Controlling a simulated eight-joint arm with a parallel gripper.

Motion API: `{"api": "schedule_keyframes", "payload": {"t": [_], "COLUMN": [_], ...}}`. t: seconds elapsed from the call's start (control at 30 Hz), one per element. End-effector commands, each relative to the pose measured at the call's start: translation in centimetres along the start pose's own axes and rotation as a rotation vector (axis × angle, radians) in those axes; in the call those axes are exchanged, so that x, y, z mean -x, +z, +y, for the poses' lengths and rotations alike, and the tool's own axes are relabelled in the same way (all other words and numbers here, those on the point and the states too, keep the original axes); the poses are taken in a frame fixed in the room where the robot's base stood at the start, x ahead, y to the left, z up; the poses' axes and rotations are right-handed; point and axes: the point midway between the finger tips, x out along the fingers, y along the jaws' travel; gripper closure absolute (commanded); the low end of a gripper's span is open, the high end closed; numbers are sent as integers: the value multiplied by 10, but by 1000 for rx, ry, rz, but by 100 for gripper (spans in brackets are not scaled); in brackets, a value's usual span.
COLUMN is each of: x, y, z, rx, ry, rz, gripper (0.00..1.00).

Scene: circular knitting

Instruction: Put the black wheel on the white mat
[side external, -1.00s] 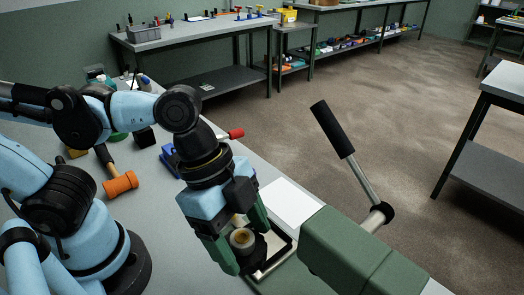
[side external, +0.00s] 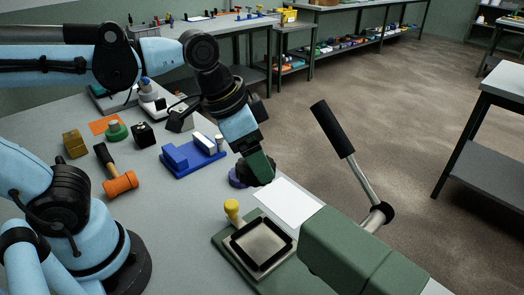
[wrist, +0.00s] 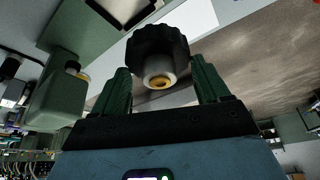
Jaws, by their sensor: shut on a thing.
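In the wrist view the black wheel (wrist: 157,45), with a scalloped rim and a white and gold hub, sits between the fingers of my gripper (wrist: 160,88). My gripper is shut on it.
A green press with a black-handled lever (side external: 333,130) stands at the front right. Its square black-framed bed (side external: 262,246) and a yellow knob (side external: 232,208) are in front of the mat.

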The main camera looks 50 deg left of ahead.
Motion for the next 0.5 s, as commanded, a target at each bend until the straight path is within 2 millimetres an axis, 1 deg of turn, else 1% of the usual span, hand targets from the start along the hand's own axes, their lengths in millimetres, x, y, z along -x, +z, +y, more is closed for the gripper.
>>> {"api": "schedule_keyframes", "payload": {"t": [0.03,0.1,0.37,0.43,0.5], "x": [0,1,0,-2,-7], "y": [-2,-4,-9,-12,-16], "z": [-10,-22,-64,-69,-68], "rx": [42,92,262,287,293], "ry": [-17,-37,-107,-117,-119], "rz": [1,2,7,8,10], "gripper": [67,67,67,67,67]}}
